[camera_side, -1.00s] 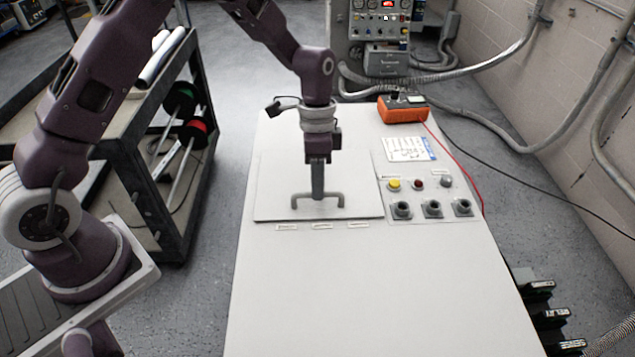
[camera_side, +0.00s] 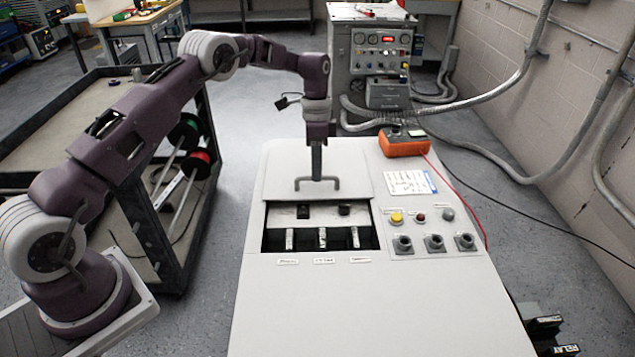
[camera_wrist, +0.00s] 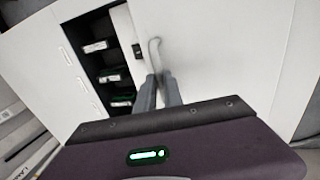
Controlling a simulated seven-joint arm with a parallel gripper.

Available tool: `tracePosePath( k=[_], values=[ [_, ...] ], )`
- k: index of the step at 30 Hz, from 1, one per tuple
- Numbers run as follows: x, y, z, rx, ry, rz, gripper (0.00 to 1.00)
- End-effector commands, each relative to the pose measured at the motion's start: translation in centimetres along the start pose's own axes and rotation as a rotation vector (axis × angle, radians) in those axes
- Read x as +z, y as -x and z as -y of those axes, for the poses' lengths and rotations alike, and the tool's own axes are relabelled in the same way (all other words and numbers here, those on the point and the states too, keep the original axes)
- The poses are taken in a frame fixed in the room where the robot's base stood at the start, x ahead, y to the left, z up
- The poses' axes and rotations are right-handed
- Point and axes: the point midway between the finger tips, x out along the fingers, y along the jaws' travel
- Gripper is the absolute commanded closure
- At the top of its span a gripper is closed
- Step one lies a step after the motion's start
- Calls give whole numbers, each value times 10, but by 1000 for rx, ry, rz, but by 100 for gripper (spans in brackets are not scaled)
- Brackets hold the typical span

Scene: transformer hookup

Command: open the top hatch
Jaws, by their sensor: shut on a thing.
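The top hatch (camera_side: 350,187) is a flat light-grey panel on the white cabinet (camera_side: 370,310). It stands shifted back from the front part of its opening (camera_side: 320,229), where terminals show inside a dark recess. Its U-shaped grey handle (camera_side: 301,184) is on the hatch. My gripper (camera_side: 317,178) points down and is shut on the handle's bar. In the wrist view, the gripper fingers (camera_wrist: 160,92) close around the handle (camera_wrist: 155,50), with the hatch (camera_wrist: 215,50) beneath and the opening (camera_wrist: 100,62) at the left. The part of the handle between the fingers is hidden.
Right of the hatch are a yellow button (camera_side: 396,218), other buttons, several dark sockets (camera_side: 434,242) and a paper label (camera_side: 411,184). An orange meter (camera_side: 404,142) with red and black leads sits at the back right. A cart (camera_side: 150,215) with spools stands left.

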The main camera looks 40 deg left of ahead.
Motion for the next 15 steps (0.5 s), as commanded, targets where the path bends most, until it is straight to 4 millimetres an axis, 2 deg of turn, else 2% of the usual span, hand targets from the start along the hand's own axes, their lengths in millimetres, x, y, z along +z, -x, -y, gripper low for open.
tracePosePath(
  k=[6, 15],
  values=[
    [0, 4, 22, -3, 2, -2, 100],
    [0, 6, 31, -2, 0, 0, 100]
  ],
)
